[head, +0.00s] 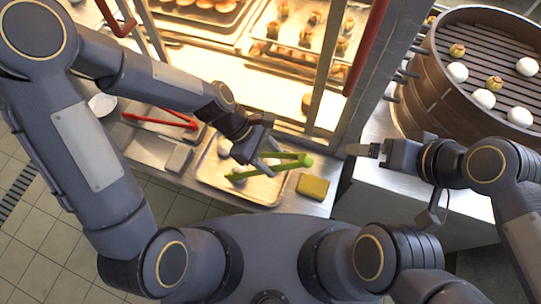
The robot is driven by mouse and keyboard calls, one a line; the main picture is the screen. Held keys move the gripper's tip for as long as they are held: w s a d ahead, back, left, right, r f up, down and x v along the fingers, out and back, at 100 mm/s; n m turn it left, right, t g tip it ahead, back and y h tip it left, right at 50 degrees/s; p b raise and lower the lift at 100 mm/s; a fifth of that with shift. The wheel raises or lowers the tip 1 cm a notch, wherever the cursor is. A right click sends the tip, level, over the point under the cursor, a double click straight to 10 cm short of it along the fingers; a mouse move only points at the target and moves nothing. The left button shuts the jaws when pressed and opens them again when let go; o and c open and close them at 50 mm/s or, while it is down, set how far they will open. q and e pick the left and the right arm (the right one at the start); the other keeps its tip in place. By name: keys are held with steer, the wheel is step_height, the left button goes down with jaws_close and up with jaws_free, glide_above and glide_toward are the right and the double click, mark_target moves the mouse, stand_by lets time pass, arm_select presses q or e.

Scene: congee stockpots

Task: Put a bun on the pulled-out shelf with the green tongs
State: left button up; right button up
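My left gripper (262,150) is shut on the green tongs (290,162), near the front of the counter. The tongs lie over a shallow metal tray (263,194). A white bun (224,147) sits in this tray. A lit cabinet with shelves of food, including a tray of small dumplings (305,37), stands behind; I cannot tell which shelf is pulled out. My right gripper (366,150) is right of the tray, apparently empty, its opening unclear.
A yellow sponge (313,187) lies right of the tray. Red tongs (160,118) lie in a metal pan at left, near a white bowl (102,104). A large round steamer (432,82) with several buns stands at right. Cabinet posts and red handles rise close behind.

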arm_select(q)
steer(key=shift+f, duration=0.2)
stand_by(0.3)
steer(key=shift+f, duration=0.15)
steer(key=shift+f+b, duration=2.2)
steer(key=shift+f, duration=0.4)
steer(key=c, duration=0.6)
step_height(320, 180, up, 12)
steer(key=p, duration=1)
steer(key=shift+p, duration=0.4)
steer(key=shift+c, duration=0.2)
steer(key=shift+r, duration=0.1)
